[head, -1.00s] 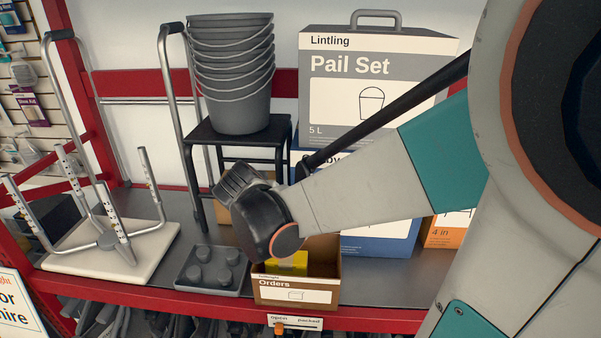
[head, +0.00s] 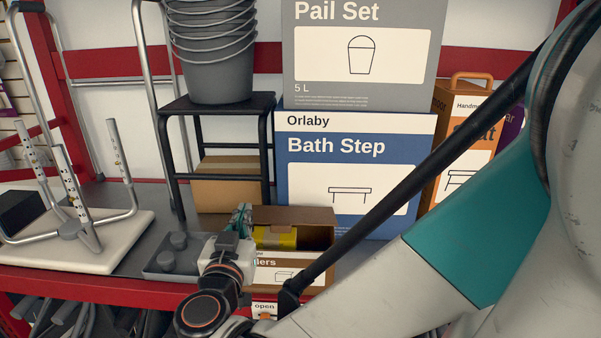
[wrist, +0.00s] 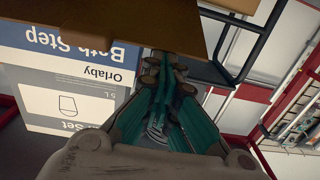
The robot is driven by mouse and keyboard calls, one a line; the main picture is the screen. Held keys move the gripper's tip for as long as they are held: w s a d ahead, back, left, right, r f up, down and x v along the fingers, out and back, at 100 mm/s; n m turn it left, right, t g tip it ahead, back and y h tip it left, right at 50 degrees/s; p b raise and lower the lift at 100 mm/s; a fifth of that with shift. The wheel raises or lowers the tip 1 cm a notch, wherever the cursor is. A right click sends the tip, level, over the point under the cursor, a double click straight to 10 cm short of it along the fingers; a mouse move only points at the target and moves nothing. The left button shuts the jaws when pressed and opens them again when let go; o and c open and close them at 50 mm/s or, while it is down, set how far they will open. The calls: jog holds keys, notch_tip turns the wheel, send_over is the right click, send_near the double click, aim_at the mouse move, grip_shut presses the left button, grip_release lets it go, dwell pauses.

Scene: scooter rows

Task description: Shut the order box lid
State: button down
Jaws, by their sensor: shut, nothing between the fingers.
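The order box (head: 290,277) is a small brown carton with a white front label, on the grey shelf near its front edge. A yellow item (head: 275,238) lies inside. My gripper (head: 243,214) is at the box's left front corner, teal fingers pointing up, and hides part of the label. In the wrist view my gripper (wrist: 165,62) is shut and empty, its tips close to a brown cardboard panel (wrist: 110,22). I cannot tell whether they touch.
A grey tray with knobs (head: 165,258) sits just left of my gripper. Behind stand a black step stool (head: 215,105) with grey pails (head: 220,75), a plain carton (head: 225,190) and the blue Bath Step box (head: 355,150). My arm crosses the right side.

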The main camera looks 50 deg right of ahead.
notch_tip(320, 180, down, 8)
jog(key=s+a+h+b, duration=0.1)
jog(key=b, duration=0.7)
jog(key=shift+s+a+r+t, duration=0.15)
jog(key=shift+s+r+t, duration=0.1)
jog(key=shift+t, duration=0.15)
